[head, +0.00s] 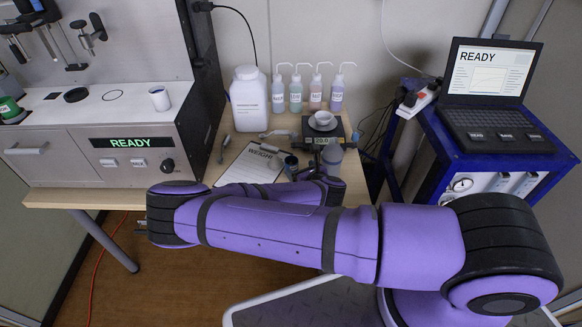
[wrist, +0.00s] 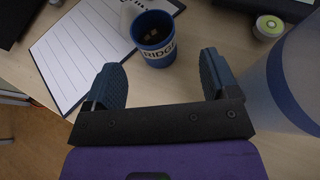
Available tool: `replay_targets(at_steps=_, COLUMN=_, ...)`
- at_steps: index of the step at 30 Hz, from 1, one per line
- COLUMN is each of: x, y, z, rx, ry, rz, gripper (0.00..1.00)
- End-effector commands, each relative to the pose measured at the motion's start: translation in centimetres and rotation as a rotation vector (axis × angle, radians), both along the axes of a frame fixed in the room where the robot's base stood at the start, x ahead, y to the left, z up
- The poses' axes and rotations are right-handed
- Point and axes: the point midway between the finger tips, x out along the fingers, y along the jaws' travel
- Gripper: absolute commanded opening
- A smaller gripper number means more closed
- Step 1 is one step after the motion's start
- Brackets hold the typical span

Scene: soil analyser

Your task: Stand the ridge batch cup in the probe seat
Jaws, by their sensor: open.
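The ridge batch cup (wrist: 153,42) is dark blue with a white band reading RIDGE, dark inside with a few pale bits. It stands upright on the wooden bench, just beyond my fingertips in the wrist view. A small dark cup (head: 291,164) beside the clipboard in the head view looks like the same one.
A clipboard (wrist: 78,50) lies left of the cup. A large translucent container (wrist: 295,75) stands close right of my gripper. A white cup (head: 160,98) stands on the machine. A white jug (head: 249,98), several bottles and a scale (head: 323,138) stand behind.

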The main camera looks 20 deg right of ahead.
Motion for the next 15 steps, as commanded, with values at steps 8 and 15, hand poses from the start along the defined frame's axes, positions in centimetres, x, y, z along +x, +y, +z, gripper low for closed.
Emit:
replay_targets(at_steps=8, x=2.0, y=0.4, z=-0.8, rx=0.001, ry=-0.001, rz=0.0, gripper=0.8)
replay_targets(at_steps=15, x=4.7, y=1.4, z=-2.1, rx=0.003, ry=-0.001, rz=0.0, gripper=0.8)
